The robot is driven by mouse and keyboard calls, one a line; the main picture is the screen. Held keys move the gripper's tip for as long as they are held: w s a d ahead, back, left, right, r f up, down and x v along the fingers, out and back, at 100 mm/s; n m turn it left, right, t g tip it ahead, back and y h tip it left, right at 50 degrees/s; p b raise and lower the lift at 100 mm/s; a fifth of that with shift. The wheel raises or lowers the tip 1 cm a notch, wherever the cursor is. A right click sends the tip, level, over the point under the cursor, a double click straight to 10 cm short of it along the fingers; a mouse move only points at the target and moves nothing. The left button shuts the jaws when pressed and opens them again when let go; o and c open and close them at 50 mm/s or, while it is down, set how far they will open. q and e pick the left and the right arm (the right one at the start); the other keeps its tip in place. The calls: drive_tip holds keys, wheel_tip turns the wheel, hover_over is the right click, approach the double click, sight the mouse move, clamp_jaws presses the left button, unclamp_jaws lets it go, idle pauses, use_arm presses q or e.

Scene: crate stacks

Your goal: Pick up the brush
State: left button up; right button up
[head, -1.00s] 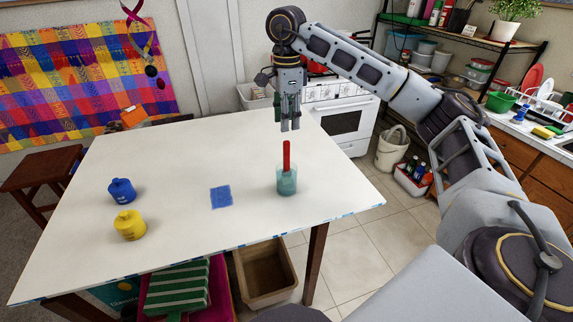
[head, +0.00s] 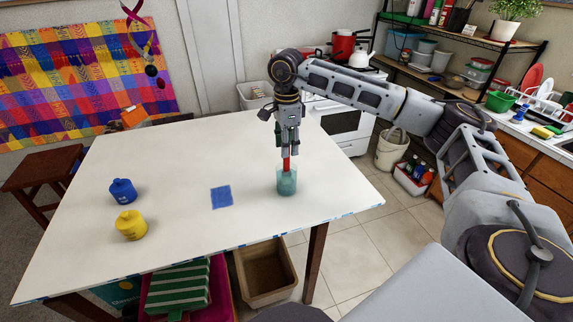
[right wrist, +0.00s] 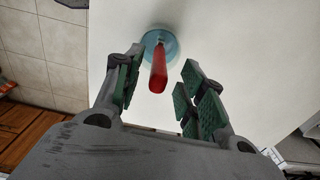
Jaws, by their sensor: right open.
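The brush shows as a red handle (head: 286,164) standing up out of a translucent teal cup (head: 287,184) on the white table. Its lower end is inside the cup and I cannot make it out clearly. My right gripper (head: 287,149) points down just above the cup, with its fingertips around the level of the handle's top. In the right wrist view the open fingers (right wrist: 160,85) have green pads, and the red handle (right wrist: 158,72) lies between them with a gap on each side. The cup (right wrist: 158,45) is beyond the fingertips. My left gripper is not in view.
A blue square (head: 221,197) lies flat left of the cup. A blue pot (head: 122,192) and a yellow pot (head: 130,225) stand at the left of the white table (head: 180,165). The table's right edge is near the cup. The tabletop around the cup is clear.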

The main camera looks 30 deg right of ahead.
sight(287, 171)
drive_tip(key=shift+f, duration=0.1)
drive_tip(key=shift+s+f+p, duration=0.1)
drive_tip(key=shift+f+p, duration=0.6)
drive_tip(key=shift+f, duration=1.8)
clamp_jaws()
